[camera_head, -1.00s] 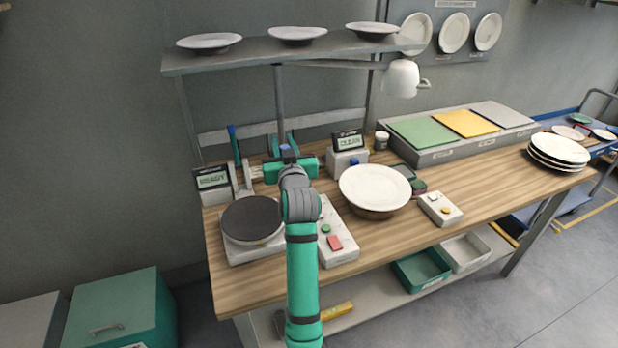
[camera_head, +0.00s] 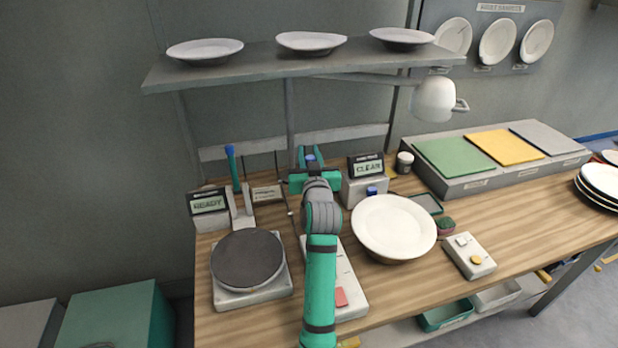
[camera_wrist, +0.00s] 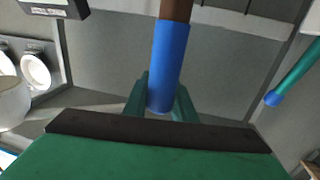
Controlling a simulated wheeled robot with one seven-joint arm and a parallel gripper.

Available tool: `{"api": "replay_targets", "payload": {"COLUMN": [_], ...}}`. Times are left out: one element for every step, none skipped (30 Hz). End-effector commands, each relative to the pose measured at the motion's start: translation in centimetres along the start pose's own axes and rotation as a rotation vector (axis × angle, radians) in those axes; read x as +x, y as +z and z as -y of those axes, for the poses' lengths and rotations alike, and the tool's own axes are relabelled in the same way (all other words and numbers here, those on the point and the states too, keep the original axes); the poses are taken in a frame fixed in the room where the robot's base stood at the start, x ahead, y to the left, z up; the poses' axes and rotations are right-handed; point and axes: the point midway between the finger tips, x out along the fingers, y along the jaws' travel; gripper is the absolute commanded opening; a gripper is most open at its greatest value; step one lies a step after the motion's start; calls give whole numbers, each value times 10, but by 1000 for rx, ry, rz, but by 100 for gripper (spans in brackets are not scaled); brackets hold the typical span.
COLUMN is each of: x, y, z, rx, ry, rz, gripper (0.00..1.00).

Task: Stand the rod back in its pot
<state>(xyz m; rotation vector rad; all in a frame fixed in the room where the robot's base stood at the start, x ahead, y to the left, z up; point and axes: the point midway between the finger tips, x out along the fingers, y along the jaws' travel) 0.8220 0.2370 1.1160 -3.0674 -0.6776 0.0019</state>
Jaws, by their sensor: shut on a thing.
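My gripper (camera_head: 310,158) is above the back of the wooden table, between the READY and CLEAN displays. In the wrist view, my gripper (camera_wrist: 163,88) is shut on a rod (camera_wrist: 168,58) with a blue end and a brown part running out of the top of the picture. In the head view only a small blue spot shows between the jaws; the rest of the rod is hidden. A different, teal stick with a blue tip (camera_head: 233,165) stands at the back left, also at right in the wrist view (camera_wrist: 292,75). I cannot make out the pot.
A round dark plate on a scale-like base (camera_head: 247,260) stands front left. The READY display (camera_head: 208,202) is behind it, the CLEAN display (camera_head: 366,168) right of my gripper. A white dish (camera_head: 393,227) and button box (camera_head: 469,256) are at right. A shelf (camera_head: 270,65) overhangs the back.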

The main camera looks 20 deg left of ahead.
Motion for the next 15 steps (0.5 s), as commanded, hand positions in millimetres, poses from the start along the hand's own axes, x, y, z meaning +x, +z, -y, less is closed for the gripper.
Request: {"api": "replay_targets", "payload": {"x": [0, 0, 0, 0, 0, 0, 0, 0, 0, 0, 0, 0, 0, 0, 0], "y": [7, 10, 12, 14, 15, 17, 19, 22, 27, 31, 35, 41, 45, 48, 50], "z": [0, 0, 0, 0, 0, 0, 0, 0, 0, 0, 1, 1, 2, 2, 2], "rx": [1, 1, 0, 0, 0, 0, 0, -1, -1, 0, 0, 1, 1, 1, 0], "ry": [0, 0, 0, 0, 0, 0, 0, 0, 0, 0, -1, -1, -2, -3, -3], "rz": [0, 1, 1, 0, 0, -1, -1, 0, 1, 1, 1, 2, 2, 1, -1], "gripper": [0, 0, 0, 0, 0, 0, 0, 0, 0, 0, 0, 0, 0, 0, 0]}}
